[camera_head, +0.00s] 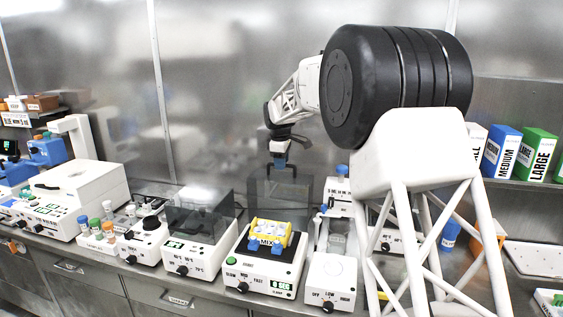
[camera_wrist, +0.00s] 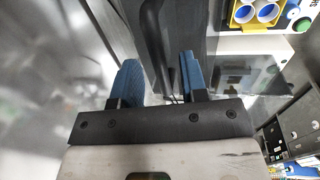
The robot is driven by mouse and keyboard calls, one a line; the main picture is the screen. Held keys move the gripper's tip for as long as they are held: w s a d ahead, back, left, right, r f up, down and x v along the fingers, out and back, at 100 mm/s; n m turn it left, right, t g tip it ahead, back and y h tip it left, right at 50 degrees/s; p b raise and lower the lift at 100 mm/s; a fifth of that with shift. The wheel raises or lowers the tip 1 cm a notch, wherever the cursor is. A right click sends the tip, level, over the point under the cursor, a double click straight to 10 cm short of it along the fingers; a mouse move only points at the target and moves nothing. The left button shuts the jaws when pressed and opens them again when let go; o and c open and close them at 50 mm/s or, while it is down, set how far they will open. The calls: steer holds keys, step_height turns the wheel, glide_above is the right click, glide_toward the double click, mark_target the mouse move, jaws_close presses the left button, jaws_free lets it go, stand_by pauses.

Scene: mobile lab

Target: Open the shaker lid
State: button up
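The shaker (camera_head: 268,262) is a white box with a black dial, a green display and a yellow tube holder (camera_head: 270,233) marked MIX. Its smoky clear lid (camera_head: 262,192) stands raised at the back, so the holder is uncovered. My gripper (camera_head: 280,170) is above the back of the shaker, by the raised lid's upper part. In the wrist view, the blue fingers of my gripper (camera_wrist: 158,62) are apart, with a dark curved bar (camera_wrist: 152,35) showing between or beyond them; contact cannot be told. The yellow holder (camera_wrist: 256,12) shows at top right there.
A box with a smoky lid (camera_head: 200,210) stands left of the shaker, and a white device with a LOW-HIGH dial (camera_head: 331,282) stands close on its right. Tubes (camera_head: 97,230) stand farther left. A metal wall (camera_head: 230,90) is behind. The bench is crowded.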

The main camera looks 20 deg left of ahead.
mark_target(278, 181)
jaws_close()
steer(key=shift+s, duration=0.1)
steer(key=shift+s+r, duration=0.15)
steer(key=shift+s, duration=1.05)
steer(key=shift+s+r, duration=0.15)
steer(key=shift+s, duration=1)
jaws_free()
steer(key=shift+r, duration=0.1)
step_height(278, 181, up, 8)
steer(key=s, duration=0.1)
steer(key=shift+f, duration=0.2)
